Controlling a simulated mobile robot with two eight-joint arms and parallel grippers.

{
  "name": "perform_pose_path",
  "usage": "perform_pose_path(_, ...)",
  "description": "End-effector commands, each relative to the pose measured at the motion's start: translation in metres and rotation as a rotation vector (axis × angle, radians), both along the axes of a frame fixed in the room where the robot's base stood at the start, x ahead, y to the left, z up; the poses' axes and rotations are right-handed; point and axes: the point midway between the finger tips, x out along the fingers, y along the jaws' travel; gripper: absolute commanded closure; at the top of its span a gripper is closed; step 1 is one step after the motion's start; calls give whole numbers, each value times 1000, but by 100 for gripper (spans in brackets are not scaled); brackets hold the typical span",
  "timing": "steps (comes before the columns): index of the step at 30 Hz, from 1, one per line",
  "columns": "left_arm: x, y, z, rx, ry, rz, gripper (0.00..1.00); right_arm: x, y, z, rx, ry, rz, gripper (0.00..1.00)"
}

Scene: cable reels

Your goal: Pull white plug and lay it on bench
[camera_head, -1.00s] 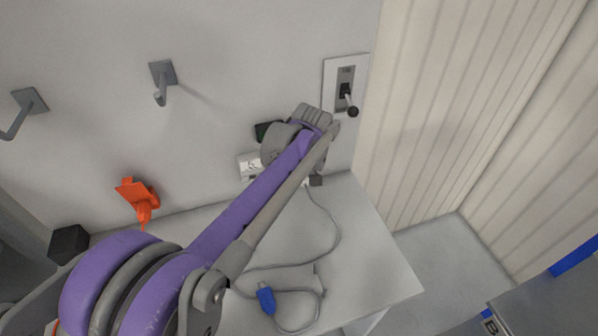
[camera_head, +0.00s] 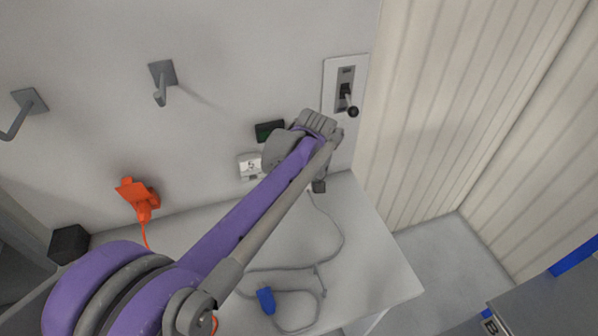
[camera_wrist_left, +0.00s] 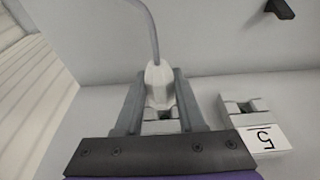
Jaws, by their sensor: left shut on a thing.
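The white plug (camera_wrist_left: 159,85) is between the fingers of my left gripper (camera_wrist_left: 158,90) in the left wrist view, and the gripper is shut on it. Its grey cable runs up from its end. A white socket (camera_wrist_left: 160,127) shows between the fingers, just below the plug; I cannot tell whether the plug's pins are clear of it. In the head view my left gripper (camera_head: 319,186) is near the wall above the bench (camera_head: 378,262), and my arm hides the plug. My right gripper is not in view.
Another socket (camera_wrist_left: 252,110) bears a label with a 5. An orange plug (camera_head: 137,196) is at the wall on the left. A switch with a lever (camera_head: 346,92) is above right. A blue connector (camera_head: 266,300) and grey cable (camera_head: 338,240) lie on the bench; its right part is otherwise clear.

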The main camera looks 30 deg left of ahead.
Motion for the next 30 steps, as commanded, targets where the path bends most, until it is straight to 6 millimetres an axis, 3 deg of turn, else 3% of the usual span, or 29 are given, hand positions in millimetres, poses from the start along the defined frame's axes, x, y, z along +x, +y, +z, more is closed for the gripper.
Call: perform_pose_path(30, -10, -11, 0, 0, 0, 1, 100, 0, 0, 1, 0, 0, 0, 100)
